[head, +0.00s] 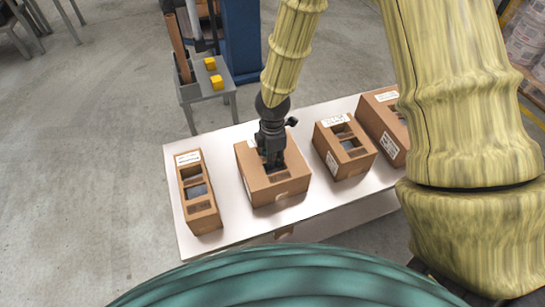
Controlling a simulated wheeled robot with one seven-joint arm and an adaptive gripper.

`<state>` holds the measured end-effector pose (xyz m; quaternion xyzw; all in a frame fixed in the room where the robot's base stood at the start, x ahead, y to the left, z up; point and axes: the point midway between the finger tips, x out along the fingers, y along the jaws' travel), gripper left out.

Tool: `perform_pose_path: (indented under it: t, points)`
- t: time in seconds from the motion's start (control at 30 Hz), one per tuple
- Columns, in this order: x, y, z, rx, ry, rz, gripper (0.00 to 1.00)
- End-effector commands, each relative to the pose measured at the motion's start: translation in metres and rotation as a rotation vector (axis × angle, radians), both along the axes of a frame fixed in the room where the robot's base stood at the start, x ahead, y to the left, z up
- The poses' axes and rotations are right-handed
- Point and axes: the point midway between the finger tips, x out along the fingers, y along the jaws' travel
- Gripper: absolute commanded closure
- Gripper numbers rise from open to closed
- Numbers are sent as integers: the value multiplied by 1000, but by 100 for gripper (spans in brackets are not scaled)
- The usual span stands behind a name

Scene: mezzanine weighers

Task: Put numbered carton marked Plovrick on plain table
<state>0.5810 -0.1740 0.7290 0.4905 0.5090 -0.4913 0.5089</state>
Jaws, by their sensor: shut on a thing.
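Several brown cartons stand in a row on a white table (232,226): a narrow left carton (201,221), a second carton (278,192), a third carton (355,165) and a right carton (375,108) partly hidden behind my arm. White labels show on them, but the print is too small to read, so I cannot tell which is marked Plovrick. My gripper (273,163) points down into the top opening of the second carton and is shut on it. Its fingertips are partly hidden there. I cannot tell whether this carton touches the table.
A small grey stand (208,88) with two yellow blocks (216,82) is behind the white table, beside a blue column (241,40). Wrapped goods (527,40) stand at the far right. Grey floor (90,150) is open on the left. Bare tabletop separates the left and second cartons.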

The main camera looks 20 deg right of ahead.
Motion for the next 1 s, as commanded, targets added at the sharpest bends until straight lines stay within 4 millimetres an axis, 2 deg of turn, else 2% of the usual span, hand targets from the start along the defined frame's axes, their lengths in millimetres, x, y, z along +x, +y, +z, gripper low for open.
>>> perform_pose_path:
  t: [0.37, 0.4, 0.5, 0.83, 1.0]
  points:
    - [0, 0, -3, 0, 0, -1, 100]
    - [0, 0, -3, 0, 0, -1, 74]
    - [0, 0, -3, 0, 0, -1, 58]
    - [0, 0, -1, 0, -1, -2, 58]
    - [1, -1, 12, 1, -2, -4, 58]
